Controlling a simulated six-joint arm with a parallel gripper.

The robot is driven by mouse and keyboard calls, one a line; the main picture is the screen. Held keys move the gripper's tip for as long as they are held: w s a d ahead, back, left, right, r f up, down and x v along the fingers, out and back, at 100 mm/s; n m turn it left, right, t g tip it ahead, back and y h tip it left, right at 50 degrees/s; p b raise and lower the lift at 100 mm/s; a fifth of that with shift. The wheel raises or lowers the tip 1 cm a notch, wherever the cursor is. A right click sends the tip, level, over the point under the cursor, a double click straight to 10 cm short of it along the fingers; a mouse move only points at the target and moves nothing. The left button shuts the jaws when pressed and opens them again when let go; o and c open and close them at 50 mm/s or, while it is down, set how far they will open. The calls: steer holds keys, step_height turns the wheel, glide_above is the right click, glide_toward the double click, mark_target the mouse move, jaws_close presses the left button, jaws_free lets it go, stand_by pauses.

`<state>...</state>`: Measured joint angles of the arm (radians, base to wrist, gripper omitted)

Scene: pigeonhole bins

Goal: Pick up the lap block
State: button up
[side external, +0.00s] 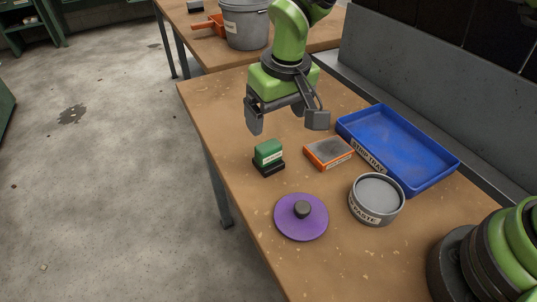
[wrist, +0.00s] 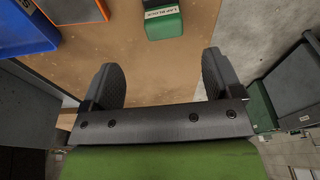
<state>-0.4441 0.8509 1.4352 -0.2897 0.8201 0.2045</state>
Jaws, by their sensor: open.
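The lap block (side external: 268,152) is a small green block with a white label, on a black base, standing on the wooden bench. In the wrist view the lap block (wrist: 164,24) is at the top, a little beyond the fingertips and roughly between their lines; its far end is cut off by the frame edge. My gripper (side external: 286,122) hangs above the bench, behind the block in the side view. Its two fingers are spread with nothing between them, and they also show in the wrist view (wrist: 161,75). The gripper is apart from the block.
An orange box with a grey top (side external: 329,153) sits right of the block. Behind it is a blue strip tray (side external: 436,180). A round grey paste tin (side external: 377,199) and a purple disc with a dark knob (side external: 301,222) stand nearer. The bench's left edge is close to the block.

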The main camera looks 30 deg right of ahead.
mark_target(268, 145)
steer(key=f, duration=0.5)
steer(key=shift+w+a, duration=0.25)
steer(key=shift+w, duration=0.05)
steer(key=shift+w+a+f, duration=0.1)
steer(key=shift+w+f, duration=0.15)
steer(key=shift+f, duration=0.7)
steer(key=shift+w+f, duration=0.3)
steer(key=shift+f, duration=0.7)
steer(key=shift+w+a+f, duration=0.1)
steer(key=shift+w+f, duration=0.15)
steer(key=shift+f, duration=0.7)
steer(key=shift+c, duration=0.4)
steer(key=c, duration=1.1)
